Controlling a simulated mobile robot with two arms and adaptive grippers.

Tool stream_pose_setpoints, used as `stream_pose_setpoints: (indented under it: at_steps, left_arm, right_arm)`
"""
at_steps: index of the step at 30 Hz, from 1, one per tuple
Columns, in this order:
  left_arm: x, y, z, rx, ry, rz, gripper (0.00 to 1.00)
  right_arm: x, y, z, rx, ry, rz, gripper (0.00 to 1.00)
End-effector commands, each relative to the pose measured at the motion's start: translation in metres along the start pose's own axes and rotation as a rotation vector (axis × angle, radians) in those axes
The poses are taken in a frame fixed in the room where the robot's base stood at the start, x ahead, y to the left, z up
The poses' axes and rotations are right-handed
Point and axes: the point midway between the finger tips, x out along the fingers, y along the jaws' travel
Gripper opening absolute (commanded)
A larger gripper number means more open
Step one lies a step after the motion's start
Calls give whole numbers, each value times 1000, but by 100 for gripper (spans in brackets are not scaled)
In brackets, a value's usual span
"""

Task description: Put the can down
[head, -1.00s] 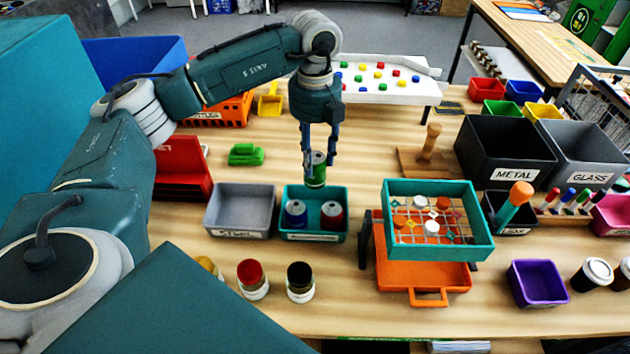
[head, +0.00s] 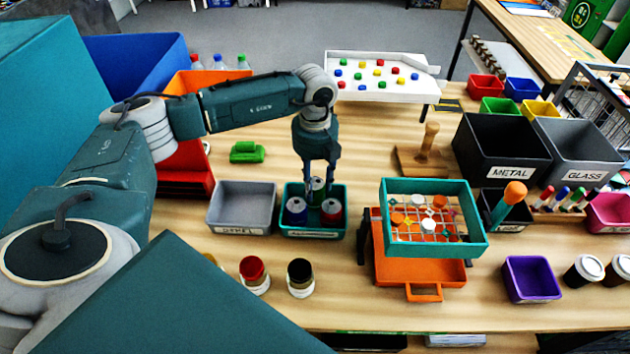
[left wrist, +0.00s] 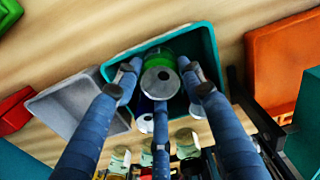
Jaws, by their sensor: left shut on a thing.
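The green can (head: 317,190) is held upright in my left gripper (head: 317,180), between its fingers. In the left wrist view the can (left wrist: 160,82) shows its silver top and green side. It is low in the back part of the teal bin (head: 336,236), behind two other cans. I cannot tell whether it touches the bin floor. A blue can (head: 296,211) stands at the front left of the bin and a red can (head: 331,211) at the front right. My right gripper is not in view.
A grey bin (head: 240,231) stands just left of the teal bin. A teal tray with a grid (head: 463,246) stands to the right over an orange tray (head: 410,270).

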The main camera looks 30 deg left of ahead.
Motion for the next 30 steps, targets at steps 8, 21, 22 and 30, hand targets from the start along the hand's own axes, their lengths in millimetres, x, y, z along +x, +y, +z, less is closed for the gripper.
stream_pose_setpoints:
  at_steps: [8, 21, 22, 30]
  left_arm:
    - [7, 0, 0, 0, 0, 0, 47]
    - [-6, 0, 0, 0, -1, -1, 47]
    - [-7, -1, 0, 0, -1, -1, 47]
    - [-64, -1, 1, 0, -4, -4, 47]
  right_arm:
    - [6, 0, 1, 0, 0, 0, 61]
    - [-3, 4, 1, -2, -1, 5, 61]
    - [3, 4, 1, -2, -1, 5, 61]
    - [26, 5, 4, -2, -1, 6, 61]
